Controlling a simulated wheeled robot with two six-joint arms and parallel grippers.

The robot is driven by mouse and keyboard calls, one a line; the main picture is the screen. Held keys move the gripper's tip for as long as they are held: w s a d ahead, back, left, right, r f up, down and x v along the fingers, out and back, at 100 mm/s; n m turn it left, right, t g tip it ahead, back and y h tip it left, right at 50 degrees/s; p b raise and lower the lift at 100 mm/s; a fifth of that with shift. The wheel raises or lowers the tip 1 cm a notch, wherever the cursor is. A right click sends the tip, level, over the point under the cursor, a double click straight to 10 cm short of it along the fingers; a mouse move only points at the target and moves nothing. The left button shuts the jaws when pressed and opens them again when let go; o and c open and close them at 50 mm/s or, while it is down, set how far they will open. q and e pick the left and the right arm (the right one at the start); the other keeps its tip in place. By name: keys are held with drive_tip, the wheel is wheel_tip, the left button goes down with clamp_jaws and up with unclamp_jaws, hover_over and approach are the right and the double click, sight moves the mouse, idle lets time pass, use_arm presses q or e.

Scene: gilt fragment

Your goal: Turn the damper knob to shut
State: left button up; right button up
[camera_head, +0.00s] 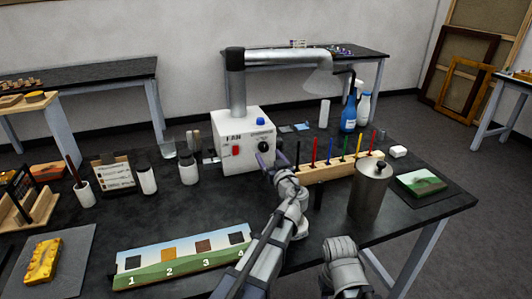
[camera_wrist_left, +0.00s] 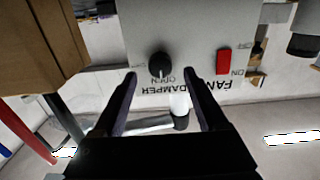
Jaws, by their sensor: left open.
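The white fan box (camera_head: 232,160) stands on the black table in the head view. Its black damper knob (camera_head: 262,147) is on the front, right of a red switch (camera_head: 236,150). The left wrist view shows the knob (camera_wrist_left: 160,64) upside down, with the printed words OPEN and DAMPER just below it in the picture. A light mark on the knob seems to face the OPEN word. My left gripper (camera_head: 269,161) is in front of the box. Its open fingers (camera_wrist_left: 160,75) stand either side of the knob in the picture; contact cannot be told.
A wooden rack (camera_head: 335,167) with several coloured sticks stands close right of my left gripper. A metal canister (camera_head: 370,192) is nearer the front right. A numbered panel (camera_head: 185,257) lies at the front. Jars (camera_head: 188,170) stand left of the box.

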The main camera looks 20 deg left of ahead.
sight(264, 149)
use_arm(q)
drive_tip(key=shift+x, duration=1.75)
drive_tip(key=shift+c, duration=0.2)
clamp_jaws()
